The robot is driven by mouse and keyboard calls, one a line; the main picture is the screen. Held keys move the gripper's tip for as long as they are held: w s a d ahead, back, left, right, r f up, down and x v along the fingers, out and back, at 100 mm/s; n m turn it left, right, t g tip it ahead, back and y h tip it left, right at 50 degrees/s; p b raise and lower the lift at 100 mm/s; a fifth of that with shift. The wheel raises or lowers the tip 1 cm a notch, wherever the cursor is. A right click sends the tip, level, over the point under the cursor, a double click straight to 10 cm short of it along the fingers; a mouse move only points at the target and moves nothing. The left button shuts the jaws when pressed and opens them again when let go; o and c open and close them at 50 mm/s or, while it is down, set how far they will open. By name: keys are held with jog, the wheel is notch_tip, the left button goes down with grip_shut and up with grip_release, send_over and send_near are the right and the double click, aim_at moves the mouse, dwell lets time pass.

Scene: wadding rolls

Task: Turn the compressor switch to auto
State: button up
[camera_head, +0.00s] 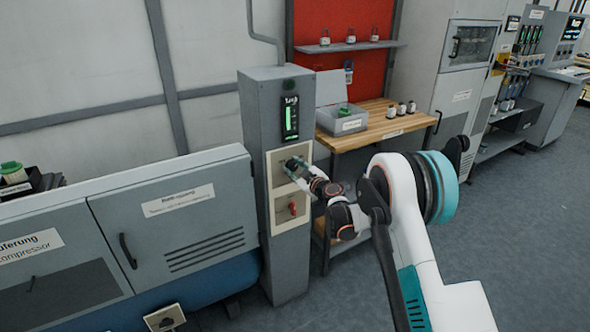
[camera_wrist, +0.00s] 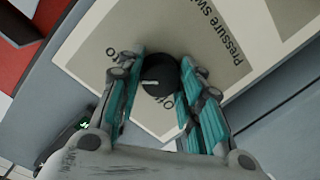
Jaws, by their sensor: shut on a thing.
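The switch is a round black knob (camera_wrist: 160,72) with a white pointer mark, set in a beige panel (camera_wrist: 218,42) lettered "Pressure sw…". "Off" is lettered close below the knob, and another label at upper left is partly hidden by a finger. My gripper (camera_wrist: 162,82) has its teal fingers on both sides of the knob and is shut on it. In the head view, my gripper (camera_head: 294,167) is at the upper panel on the grey column (camera_head: 257,113), where it hides the knob. The pointer's exact setting is hard to tell.
A red handle (camera_head: 292,208) sits on the panel just below. A grey cabinet lettered "compressor" (camera_head: 195,215) stands left of the column. A wooden bench (camera_head: 385,128) with a grey box (camera_head: 340,120) and small jars is to the right. Open floor (camera_head: 530,220) lies at right.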

jog(key=shift+f, duration=0.1)
dwell(0.4)
jog(key=o, duration=1.1)
jog(key=shift+c, duration=0.2)
jog(key=shift+d, duration=0.1)
jog(key=v, duration=1.2)
